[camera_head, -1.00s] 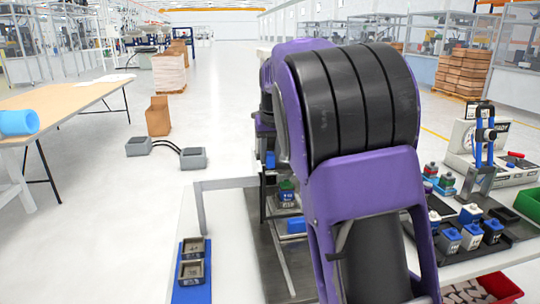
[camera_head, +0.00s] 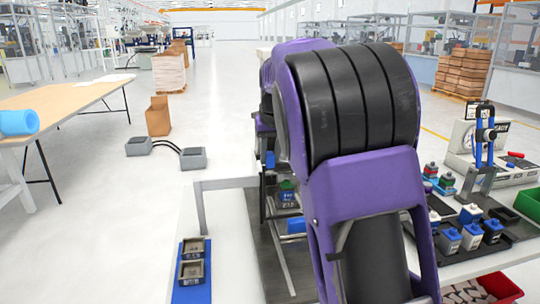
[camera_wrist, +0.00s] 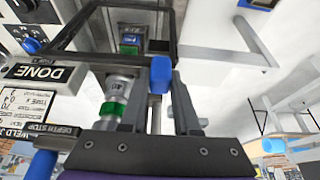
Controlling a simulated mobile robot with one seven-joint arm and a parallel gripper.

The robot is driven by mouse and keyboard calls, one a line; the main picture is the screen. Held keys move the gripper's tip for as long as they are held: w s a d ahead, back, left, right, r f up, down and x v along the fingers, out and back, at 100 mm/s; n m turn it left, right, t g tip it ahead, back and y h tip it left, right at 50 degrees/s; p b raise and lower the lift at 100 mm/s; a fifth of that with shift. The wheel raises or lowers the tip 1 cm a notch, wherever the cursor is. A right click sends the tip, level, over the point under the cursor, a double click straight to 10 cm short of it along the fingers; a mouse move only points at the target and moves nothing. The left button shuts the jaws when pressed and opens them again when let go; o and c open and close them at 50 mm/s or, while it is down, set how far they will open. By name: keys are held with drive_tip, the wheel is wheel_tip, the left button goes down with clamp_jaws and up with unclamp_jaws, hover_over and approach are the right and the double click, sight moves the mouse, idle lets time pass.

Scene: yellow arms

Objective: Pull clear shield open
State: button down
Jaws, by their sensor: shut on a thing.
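In the wrist view, a clear shield in a black frame (camera_wrist: 100,57) spans the upper middle. Its blue handle (camera_wrist: 161,72) sits between the fingertips of my gripper (camera_wrist: 160,82), which is shut on it. Behind the frame, a block with a green and blue top (camera_wrist: 130,45) shows. A cylindrical part with a green band (camera_wrist: 113,108) stands beside the left finger. In the head view my purple and black arm hides the gripper and most of the shield's station, so how far the shield is open is unclear.
A "DONE" sign (camera_wrist: 43,73) and a blue knob (camera_wrist: 31,45) lie left of the frame in the wrist view. In the head view, a blue tray (camera_head: 190,294) with two grey holders is on the white table's left, and a blue-handled clamp (camera_head: 486,135) stands right of my arm.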

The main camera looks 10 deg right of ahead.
idle(0.3)
drive_tip(key=a+p, duration=0.5)
drive_tip(key=a, duration=1.2)
drive_tip(key=c, duration=0.6)
unclamp_jaws()
drive_tip(key=shift+c, duration=0.2)
drive_tip(key=p+v, duration=0.1)
drive_tip(key=v, duration=1.6)
drive_tip(key=shift+s+r+p, duration=0.15)
drive_tip(key=shift+r+p, duration=0.05)
drive_tip(key=shift+p, duration=0.15)
drive_tip(key=shift+d, duration=0.1)
